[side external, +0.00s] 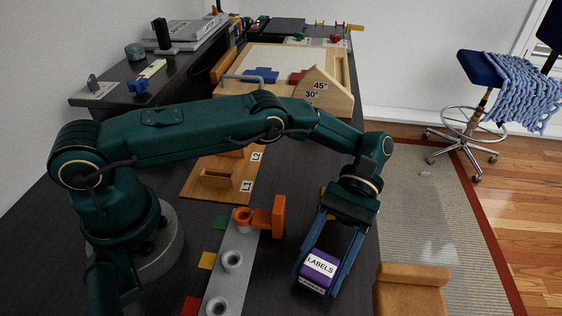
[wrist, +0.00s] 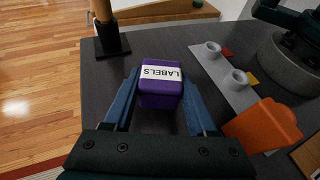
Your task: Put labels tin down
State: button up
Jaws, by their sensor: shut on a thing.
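The labels tin (side external: 318,270) is a small purple box with a white band reading "LABELS". My gripper (side external: 324,271) points down over the right front part of the dark desk, and its two blue fingers are shut on the tin's sides. In the wrist view, the tin (wrist: 161,84) sits between the fingertips of my gripper (wrist: 160,88), with its label facing up. I cannot tell for sure whether the tin's underside touches the desk.
A grey strip with cup-like holders (side external: 231,262) and an orange piece (side external: 268,216) lies left of the tin. A wooden board marked L1 and L2 (side external: 215,178) lies behind.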

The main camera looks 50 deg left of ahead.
aim_at(322, 261)
jog(key=shift+f, duration=1)
jog(key=o, duration=1.5)
jog(key=shift+c, duration=0.2)
jog(key=shift+r, duration=0.1)
notch_tip(322, 261, up, 9)
jog(key=shift+w+f, duration=0.1)
jog(key=shift+f, duration=0.1)
jog(key=w+a+r+n+t+h, duration=0.4)
jog(key=a+r+n+t, duration=0.2)
jog(key=a, duration=0.3)
jog(key=w+a+r+n+t+h, duration=0.3)
jog(key=a+r+n+t+h, duration=0.1)
jog(key=a+r+n+t, duration=0.3)
jog(key=a+n+t, duration=0.1)
jog(key=a+n, duration=0.1)
jog(key=a, duration=0.1)
jog(key=shift+w+r+t, duration=0.2)
jog(key=shift+w+t, duration=0.2)
